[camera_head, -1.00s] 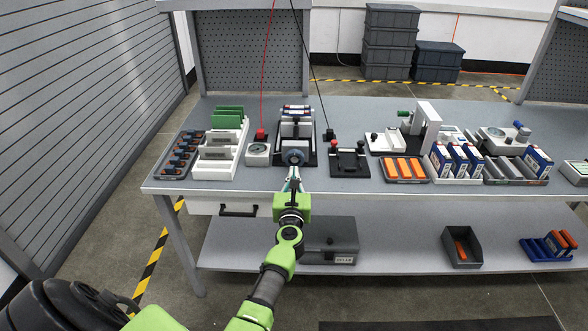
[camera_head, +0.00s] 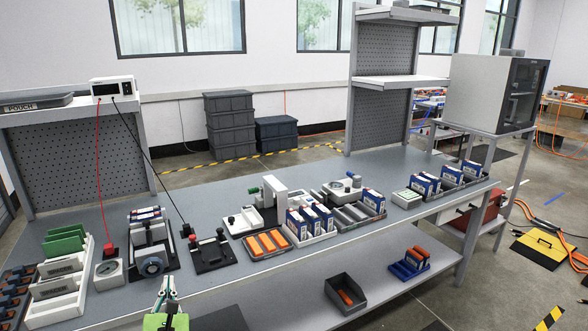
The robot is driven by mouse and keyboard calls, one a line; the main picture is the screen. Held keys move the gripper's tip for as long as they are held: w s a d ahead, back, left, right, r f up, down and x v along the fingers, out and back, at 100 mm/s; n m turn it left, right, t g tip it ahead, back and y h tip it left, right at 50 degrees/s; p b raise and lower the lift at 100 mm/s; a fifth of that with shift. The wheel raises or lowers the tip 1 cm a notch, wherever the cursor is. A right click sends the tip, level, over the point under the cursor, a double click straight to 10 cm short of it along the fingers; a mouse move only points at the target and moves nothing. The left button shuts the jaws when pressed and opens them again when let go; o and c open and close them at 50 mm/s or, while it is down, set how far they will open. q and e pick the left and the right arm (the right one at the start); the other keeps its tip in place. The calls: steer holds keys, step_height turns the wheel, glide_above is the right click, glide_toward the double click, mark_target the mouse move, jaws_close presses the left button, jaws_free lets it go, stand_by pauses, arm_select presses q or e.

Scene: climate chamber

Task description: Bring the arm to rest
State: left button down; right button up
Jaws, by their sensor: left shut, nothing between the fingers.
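My left gripper (camera_head: 167,288) shows at the bottom edge of the head view, left of the middle. Its fingers are shut and hold nothing. The green body of the gripper is cut off by the picture's lower edge. The fingertips point up toward the bench's front edge, below a fixture with a round blue-grey knob (camera_head: 152,266). I cannot tell how far apart the fingertips and the bench edge are. My right gripper is not in view.
The workbench (camera_head: 215,280) carries a rack with green boards (camera_head: 64,243), a black clamp base (camera_head: 214,254), an orange-block tray (camera_head: 268,243) and blue-white boxes. A lower shelf holds a dark bin (camera_head: 347,293). A chamber cabinet (camera_head: 495,92) stands at the right. Red and black cables hang at the left.

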arm_select(q)
steer(key=s+d+m+h, duration=0.3)
steer(key=d+m+h, duration=0.2)
steer(key=d+m, duration=0.25)
steer(key=s+d+m+h, duration=0.2)
steer(key=d+m+h, duration=0.2)
steer(key=d+m, duration=0.4)
steer(key=s+d+f+m+g+h, duration=0.3)
steer(key=s+d+f+m+g, duration=0.4)
steer(key=s+m, duration=0.55)
steer(key=s+a+f+m+g+y, duration=0.35)
steer(key=s+m, duration=0.25)
steer(key=s, duration=0.5)
steer(key=s+a+f+m+g+y, duration=0.25)
steer(key=s+m+g, duration=0.2)
steer(key=s, duration=0.65)
step_height(320, 180, down, 26)
steer(key=s, duration=0.2)
steer(key=s+a+f+m+g, duration=0.1)
steer(key=s+a+f, duration=0.2)
steer(key=s+f, duration=1.2)
steer(key=shift+s+f+h+p, duration=0.3)
steer(key=shift+s+f+p, duration=0.1)
steer(key=shift+s, duration=0.45)
